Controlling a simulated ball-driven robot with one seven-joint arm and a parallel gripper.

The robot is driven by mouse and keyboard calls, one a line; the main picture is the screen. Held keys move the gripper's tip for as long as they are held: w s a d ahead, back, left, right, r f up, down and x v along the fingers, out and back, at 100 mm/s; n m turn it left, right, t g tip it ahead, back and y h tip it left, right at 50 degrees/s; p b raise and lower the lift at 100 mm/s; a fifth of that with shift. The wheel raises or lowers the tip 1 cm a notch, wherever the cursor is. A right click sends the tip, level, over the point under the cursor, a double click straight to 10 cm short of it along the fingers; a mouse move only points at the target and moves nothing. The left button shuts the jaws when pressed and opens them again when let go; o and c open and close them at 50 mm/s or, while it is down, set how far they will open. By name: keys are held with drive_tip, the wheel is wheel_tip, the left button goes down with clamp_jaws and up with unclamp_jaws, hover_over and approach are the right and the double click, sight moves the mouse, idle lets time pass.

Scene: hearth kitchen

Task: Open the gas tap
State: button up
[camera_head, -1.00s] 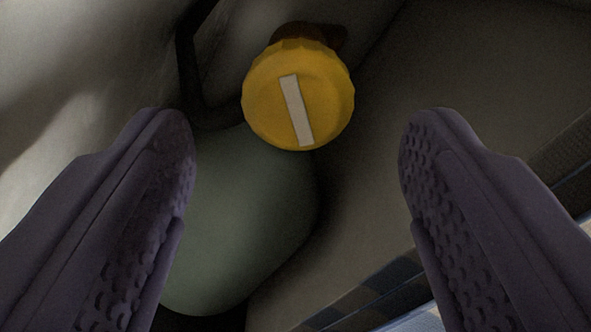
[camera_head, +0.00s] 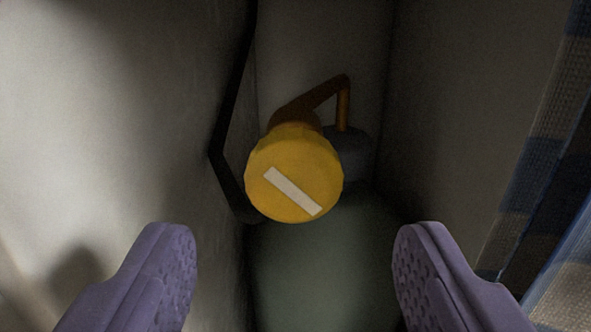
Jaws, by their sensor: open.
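The gas tap is a round yellow knob (camera_head: 290,160) with a pale bar on its face, the bar slanting from upper left to lower right. My gripper (camera_head: 295,240) is open, one purple finger at the lower left and one at the lower right. The knob shows between and above the fingertips, and neither finger appears to touch it. The knob hides part of the valve behind it.
A copper-brown pipe (camera_head: 343,105) bends behind the knob. A black hose (camera_head: 229,130) runs down its left side. A pale wall (camera_head: 110,110) stands at left and a darker wall (camera_head: 460,120) at right. A blue-and-white checked cloth (camera_head: 545,170) hangs at the right edge. The recess is narrow.

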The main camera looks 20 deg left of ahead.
sight(293, 197)
drive_tip(key=b+x, duration=0.2)
drive_tip(key=x, duration=0.3)
drive_tip(key=shift+w+a+f, duration=0.1)
drive_tip(key=shift+w+a, duration=0.05)
drive_tip(key=shift+w, duration=0.15)
drive_tip(key=shift+w+a, duration=0.15)
drive_tip(key=shift+w, duration=0.25)
drive_tip(key=c, duration=1.1)
